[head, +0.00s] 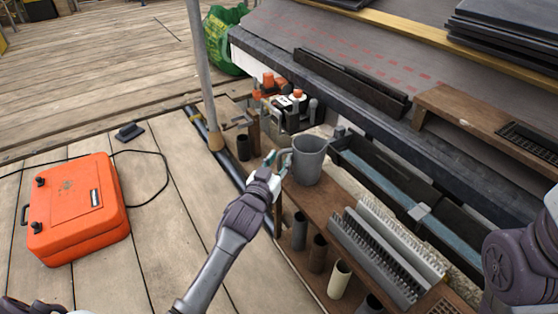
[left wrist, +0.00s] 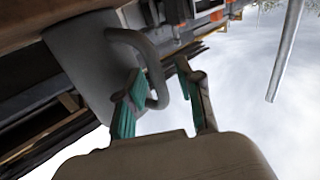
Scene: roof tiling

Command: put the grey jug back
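The grey jug (head: 308,160) stands upright on a brown wooden shelf (head: 338,196), with its handle toward the left. My left gripper (head: 277,160) is at the handle side of the jug. In the left wrist view the jug (left wrist: 80,65) fills the upper left, and its looped handle (left wrist: 152,62) passes between the two green-padded fingers of the left gripper (left wrist: 158,88). These fingers are apart, with gaps beside the handle. Part of my right arm shows at the right edge of the head view; its gripper is out of view.
A grey ridged rack (head: 385,250) stands on the shelf to the right of the jug. Several tubes (head: 318,253) stand below the shelf. Orange-topped bottles (head: 275,88) are behind the jug. An orange case (head: 75,210) lies on the deck at left. A pole (head: 203,75) rises nearby.

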